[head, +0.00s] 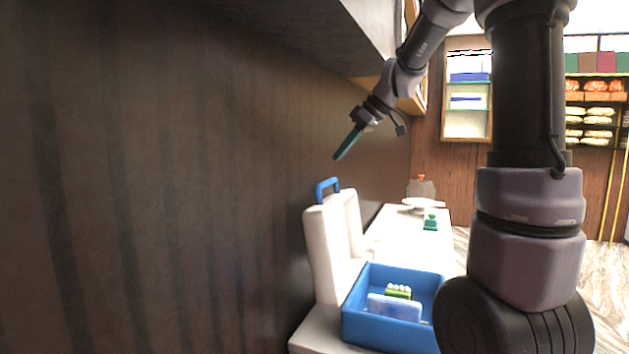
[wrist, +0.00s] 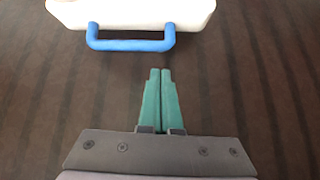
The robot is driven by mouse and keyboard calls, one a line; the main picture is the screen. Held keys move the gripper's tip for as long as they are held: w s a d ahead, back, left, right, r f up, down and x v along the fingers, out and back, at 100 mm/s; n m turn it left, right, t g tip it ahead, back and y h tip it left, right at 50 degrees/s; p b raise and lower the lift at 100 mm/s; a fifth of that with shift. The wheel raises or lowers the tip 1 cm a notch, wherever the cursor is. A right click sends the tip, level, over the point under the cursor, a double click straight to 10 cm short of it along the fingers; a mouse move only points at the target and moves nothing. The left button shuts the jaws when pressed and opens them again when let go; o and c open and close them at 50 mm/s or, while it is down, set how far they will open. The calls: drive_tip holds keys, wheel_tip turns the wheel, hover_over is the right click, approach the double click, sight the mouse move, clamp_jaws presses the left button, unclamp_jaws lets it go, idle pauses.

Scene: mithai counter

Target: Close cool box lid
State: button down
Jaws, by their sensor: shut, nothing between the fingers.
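The cool box (head: 361,330) has a blue body and stands low in the middle of the head view. Its white lid (head: 325,245) stands upright, open, at the box's left side close to the dark wall. A blue handle (head: 327,186) sits on the lid's top edge. In the wrist view the lid (wrist: 130,12) shows at the top, with its handle (wrist: 131,43) towards my gripper. My gripper (head: 337,157) has teal fingers, held shut and empty above the lid handle. In the wrist view the fingertips (wrist: 160,70) are apart from the handle.
Inside the box are a pale blue block (head: 394,306) and a green item with white tops (head: 398,291). Behind it a white counter (head: 400,228) holds a green object (head: 431,222) and a jar (head: 421,188). The dark wall (head: 200,200) is close on the left, with an overhang above.

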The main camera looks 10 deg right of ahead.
drive_tip(key=shift+n, duration=0.4)
drive_tip(key=x, duration=0.7)
drive_tip(key=w+x, duration=0.1)
drive_tip(key=x, duration=0.2)
drive_tip(key=shift+a+f, duration=0.1)
drive_tip(key=shift+a, duration=0.05)
